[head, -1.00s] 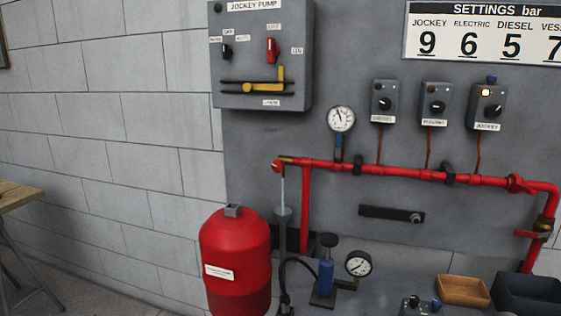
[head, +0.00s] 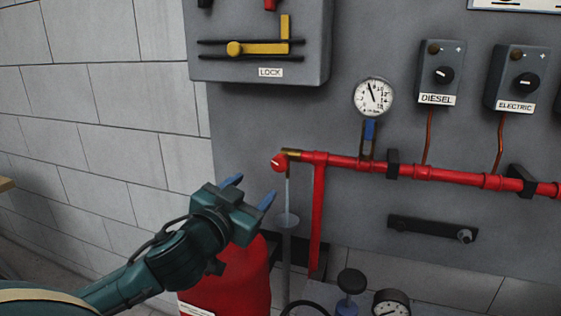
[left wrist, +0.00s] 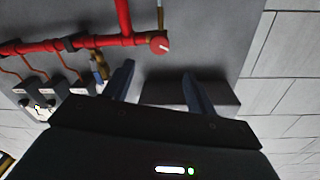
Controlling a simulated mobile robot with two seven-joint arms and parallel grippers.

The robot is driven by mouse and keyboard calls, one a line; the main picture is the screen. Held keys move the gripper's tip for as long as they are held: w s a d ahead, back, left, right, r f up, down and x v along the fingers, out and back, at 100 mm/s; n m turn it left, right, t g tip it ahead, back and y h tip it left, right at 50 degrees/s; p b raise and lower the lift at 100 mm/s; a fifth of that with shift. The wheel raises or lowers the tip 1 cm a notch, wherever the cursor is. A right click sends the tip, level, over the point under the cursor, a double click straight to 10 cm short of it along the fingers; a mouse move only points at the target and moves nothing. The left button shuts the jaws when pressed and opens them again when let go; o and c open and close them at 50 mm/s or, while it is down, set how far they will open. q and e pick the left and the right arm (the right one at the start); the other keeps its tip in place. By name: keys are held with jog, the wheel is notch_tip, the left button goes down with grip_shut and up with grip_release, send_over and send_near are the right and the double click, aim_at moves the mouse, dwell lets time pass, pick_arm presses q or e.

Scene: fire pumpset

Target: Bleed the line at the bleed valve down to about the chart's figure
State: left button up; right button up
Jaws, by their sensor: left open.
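The bleed valve's red knob (head: 278,162) is at the left end of the red pipe (head: 340,162), by a brass fitting. My left gripper (head: 252,188) is open and empty, below and left of the knob. In the left wrist view the knob (left wrist: 158,45) lies beyond the open fingers (left wrist: 159,85), apart from them. My right gripper is out of view.
A red vessel (head: 242,272) stands below my left gripper. The jockey panel (head: 265,45) with its yellow lock lever hangs above. The diesel box (head: 440,72) and electric box (head: 516,78) are to the right. Only the settings chart's bottom edge (head: 515,7) shows.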

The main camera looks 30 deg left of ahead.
aim_at(278, 165)
pick_arm(q)
jog(key=w, duration=0.3)
jog(key=w+a, duration=0.1)
jog(key=w, duration=0.7)
jog(key=shift+w+a+r, duration=0.1)
jog(key=shift+w+a, duration=0.05)
jog(key=shift+a, duration=0.25)
jog(key=shift+w+a, duration=0.1)
jog(key=shift+w, duration=0.6)
jog(key=shift+c, duration=0.4)
jog(key=c, duration=0.9)
